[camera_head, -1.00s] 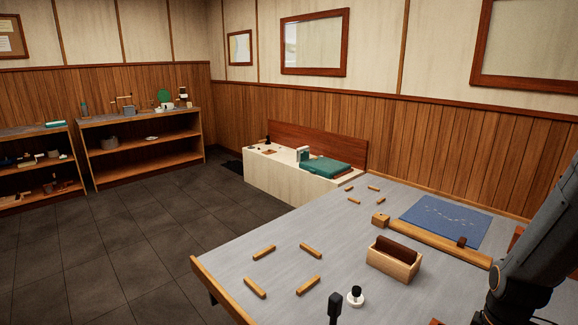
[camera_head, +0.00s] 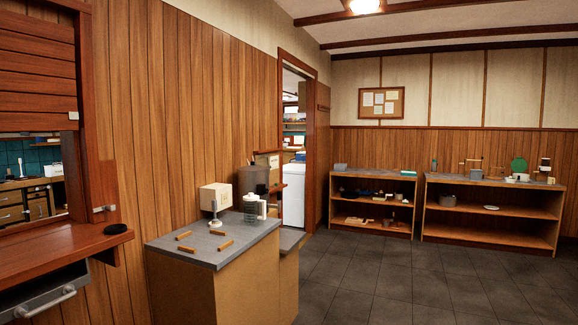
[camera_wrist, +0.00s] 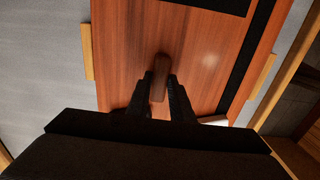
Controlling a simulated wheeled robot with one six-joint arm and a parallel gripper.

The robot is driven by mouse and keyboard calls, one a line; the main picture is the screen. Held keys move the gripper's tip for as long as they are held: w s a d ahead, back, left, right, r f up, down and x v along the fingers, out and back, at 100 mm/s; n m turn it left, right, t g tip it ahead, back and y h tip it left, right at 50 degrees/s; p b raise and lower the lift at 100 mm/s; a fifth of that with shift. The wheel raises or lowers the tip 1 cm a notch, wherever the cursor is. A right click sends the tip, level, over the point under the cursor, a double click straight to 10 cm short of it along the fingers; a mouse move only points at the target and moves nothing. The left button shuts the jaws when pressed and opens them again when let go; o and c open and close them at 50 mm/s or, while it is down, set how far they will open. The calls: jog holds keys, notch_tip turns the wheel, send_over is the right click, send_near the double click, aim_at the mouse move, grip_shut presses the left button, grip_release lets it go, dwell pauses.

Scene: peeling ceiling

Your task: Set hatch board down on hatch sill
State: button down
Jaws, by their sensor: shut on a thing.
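The hatch board (camera_wrist: 120,40) is a reddish-brown wooden panel with black strips, seen in the wrist view. My gripper (camera_wrist: 160,88) is shut on the brown grip (camera_wrist: 160,68) that stands up from the board. A grey surface lies beneath the board, but I cannot tell whether they touch. The hatch sill (camera_head: 60,243) is a reddish-brown ledge at the left of the head view, under the hatch opening (camera_head: 28,178). My gripper and the board are not in the head view.
A black round object (camera_head: 116,229) sits on the sill's right end. A slatted shutter (camera_head: 38,65) is above the opening. A small counter (camera_head: 210,249) holds wooden strips, a white box and a jug. Wooden strips (camera_wrist: 87,50) flank the board. Floor (camera_head: 350,285) is clear at right.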

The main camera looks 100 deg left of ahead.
jog(key=shift+r+p, duration=1.9)
jog(key=shift+r, duration=0.85)
